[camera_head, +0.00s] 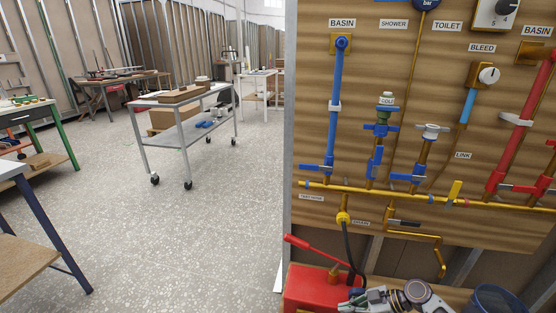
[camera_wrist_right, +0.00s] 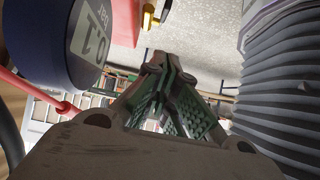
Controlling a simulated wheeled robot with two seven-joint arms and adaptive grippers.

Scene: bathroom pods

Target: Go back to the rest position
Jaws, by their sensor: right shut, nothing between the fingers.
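My right gripper (camera_head: 354,299) is low in the head view, in front of the red pump box (camera_head: 311,289) below the pipe board. In the right wrist view the fingers of this gripper (camera_wrist_right: 160,68) are closed together, with nothing between them. A dark blue round gauge (camera_wrist_right: 82,45) with a pale face is close to its left in that view. The red pump handle (camera_wrist_right: 45,99) passes below the gauge. My left gripper is in neither view.
The wooden pipe board (camera_head: 390,150) with blue, red and yellow pipes and valves stands just ahead on the right. A black hose (camera_head: 350,247) hangs down to the pump. A dark blue bucket (camera_head: 495,298) is at lower right. Open floor (camera_head: 190,240) lies left, with a trolley (camera_head: 190,110) beyond.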

